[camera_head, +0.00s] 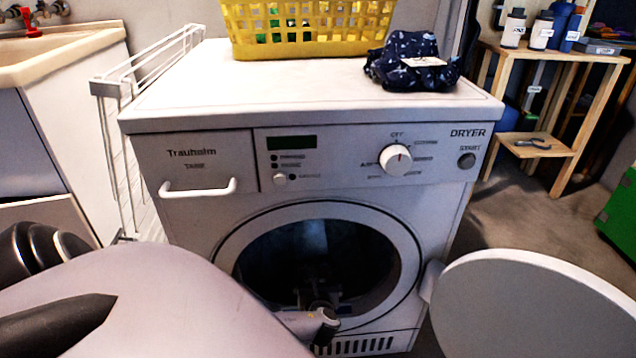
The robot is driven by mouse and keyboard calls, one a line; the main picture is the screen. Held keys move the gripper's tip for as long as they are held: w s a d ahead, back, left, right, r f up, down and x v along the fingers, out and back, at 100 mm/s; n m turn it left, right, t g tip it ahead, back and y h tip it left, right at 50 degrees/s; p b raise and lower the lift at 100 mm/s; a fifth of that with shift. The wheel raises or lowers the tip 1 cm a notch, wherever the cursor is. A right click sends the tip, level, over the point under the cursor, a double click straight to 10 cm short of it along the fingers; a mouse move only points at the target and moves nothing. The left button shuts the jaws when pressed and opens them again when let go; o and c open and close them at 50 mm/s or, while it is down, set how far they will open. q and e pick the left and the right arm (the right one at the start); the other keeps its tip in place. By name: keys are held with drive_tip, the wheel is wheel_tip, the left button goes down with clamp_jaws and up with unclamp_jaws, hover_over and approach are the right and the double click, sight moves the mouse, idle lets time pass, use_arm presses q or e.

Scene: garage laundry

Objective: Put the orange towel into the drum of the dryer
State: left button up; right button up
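The white dryer (215,205) stands in front of me. Its round drum (290,255) opening faces me and looks dark inside. Its round door (540,305) appears swung open to the right. My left gripper (328,291) is at the lower middle of the opening, small and dark against the drum. Its fingers are too dark to tell whether they are open or shut, and nothing orange shows in them. I see no orange towel in this view. My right gripper is not in view.
On the dryer top are a yellow basket (305,45) and a dark blue patterned cloth bundle (400,75). A white wire rack (125,130) and a sink (60,55) stand to the left. A wooden shelf (570,130) with bottles stands at the back right.

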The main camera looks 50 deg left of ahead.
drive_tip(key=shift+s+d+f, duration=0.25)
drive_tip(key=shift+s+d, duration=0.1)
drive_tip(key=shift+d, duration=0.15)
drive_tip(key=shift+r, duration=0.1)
